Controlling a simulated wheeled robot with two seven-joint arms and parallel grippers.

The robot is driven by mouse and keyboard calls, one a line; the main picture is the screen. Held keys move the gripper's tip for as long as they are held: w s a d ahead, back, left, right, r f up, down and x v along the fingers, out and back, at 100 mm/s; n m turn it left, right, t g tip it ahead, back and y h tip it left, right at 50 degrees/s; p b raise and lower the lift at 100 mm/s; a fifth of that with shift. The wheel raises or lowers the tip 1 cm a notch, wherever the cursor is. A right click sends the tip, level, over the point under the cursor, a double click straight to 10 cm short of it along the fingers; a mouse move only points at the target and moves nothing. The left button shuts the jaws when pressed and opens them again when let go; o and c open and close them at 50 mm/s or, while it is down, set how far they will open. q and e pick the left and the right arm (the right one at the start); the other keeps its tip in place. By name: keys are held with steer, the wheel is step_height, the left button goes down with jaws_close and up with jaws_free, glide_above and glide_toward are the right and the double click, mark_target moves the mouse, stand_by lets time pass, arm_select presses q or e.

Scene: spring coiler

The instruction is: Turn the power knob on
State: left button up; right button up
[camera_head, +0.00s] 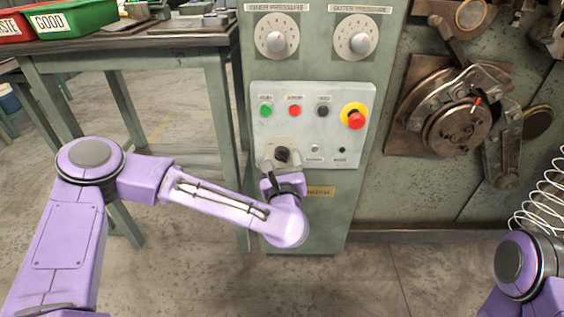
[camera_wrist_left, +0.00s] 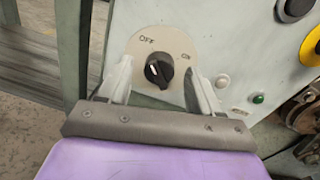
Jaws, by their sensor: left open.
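The power knob (camera_wrist_left: 158,69) is a black rotary knob on a light plate marked OFF at upper left and ON at right. Its white pointer mark faces left, toward the OFF side. In the head view the knob (camera_head: 282,155) sits low on the pale control panel (camera_head: 355,95). My left gripper (camera_head: 281,160) is at the panel with its fingers open, one on each side of the knob. In the left wrist view the left gripper (camera_wrist_left: 160,80) shows gaps between both fingers and the knob. My right gripper is not visible; only part of my right arm shows at lower right.
Green (camera_head: 266,110), red (camera_head: 295,110) and dark (camera_head: 323,109) buttons sit above the knob. A red emergency stop (camera_head: 355,119) on yellow is to the right. A workbench (camera_head: 140,45) with bins stands at left. The coiler mechanism (camera_head: 455,125) is at right.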

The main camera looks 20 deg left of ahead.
arm_select(q)
steer(key=shift+w+a, duration=0.1)
steer(key=shift+w, duration=0.25)
steer(key=shift+c, duration=0.3)
steer(key=c, duration=1)
